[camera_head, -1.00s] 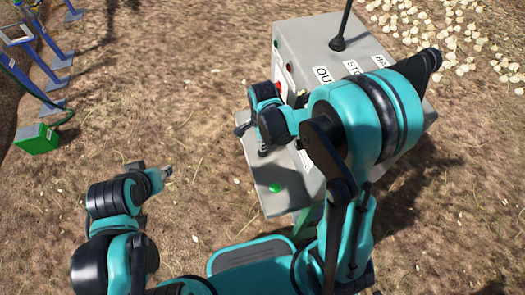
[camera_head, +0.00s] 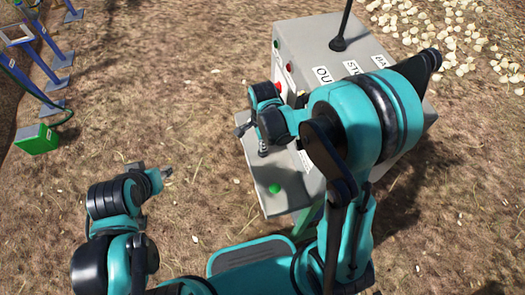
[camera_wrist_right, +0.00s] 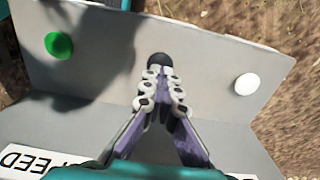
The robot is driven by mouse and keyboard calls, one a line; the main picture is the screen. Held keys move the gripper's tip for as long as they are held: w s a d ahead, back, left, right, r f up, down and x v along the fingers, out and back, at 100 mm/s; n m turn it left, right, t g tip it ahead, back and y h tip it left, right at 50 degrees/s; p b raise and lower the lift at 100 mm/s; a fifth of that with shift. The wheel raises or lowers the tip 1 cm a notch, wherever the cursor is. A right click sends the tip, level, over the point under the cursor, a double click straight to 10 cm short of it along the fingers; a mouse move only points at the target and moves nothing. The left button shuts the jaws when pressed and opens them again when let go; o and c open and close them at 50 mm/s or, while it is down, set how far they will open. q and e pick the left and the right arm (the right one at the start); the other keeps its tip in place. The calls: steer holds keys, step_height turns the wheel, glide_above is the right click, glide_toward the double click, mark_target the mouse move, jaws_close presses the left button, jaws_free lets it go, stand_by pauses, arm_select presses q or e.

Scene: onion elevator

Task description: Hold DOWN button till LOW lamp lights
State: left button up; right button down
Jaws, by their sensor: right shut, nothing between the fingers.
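A grey control box (camera_head: 315,40) has a sloped front panel (camera_head: 285,200). A green button (camera_head: 275,188) sits near the panel's lower end; a green button (camera_wrist_right: 58,45) also shows at left in the right wrist view, with a white button (camera_wrist_right: 246,84) at right. Between them is a round black button (camera_wrist_right: 160,58). My right gripper (camera_wrist_right: 159,76) is shut and empty, its fingertips at the black button; I cannot tell if they press it. In the head view the right gripper (camera_head: 263,149) is over the panel. My left gripper (camera_head: 167,172) is over bare ground; its jaws are unclear. No readable DOWN or LOW label shows.
A small green lamp (camera_head: 277,43) and a red one (camera_head: 289,67) are on the box's side. A dark lever (camera_head: 338,43) stands on top. A green box (camera_head: 36,139) and blue stands are at left. Pale onions (camera_head: 460,35) lie at the back right.

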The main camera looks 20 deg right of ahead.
steer(key=shift+f, duration=0.1)
steer(key=shift+f+b, duration=1.1)
steer(key=shift+f, duration=0.05)
steer(key=shift+r, duration=0.1)
stand_by(4.1)
step_height(320, 180, up, 7)
steer(key=p, duration=0.5)
steer(key=shift+r+p, duration=0.1)
steer(key=shift+p, duration=0.2)
stand_by(0.5)
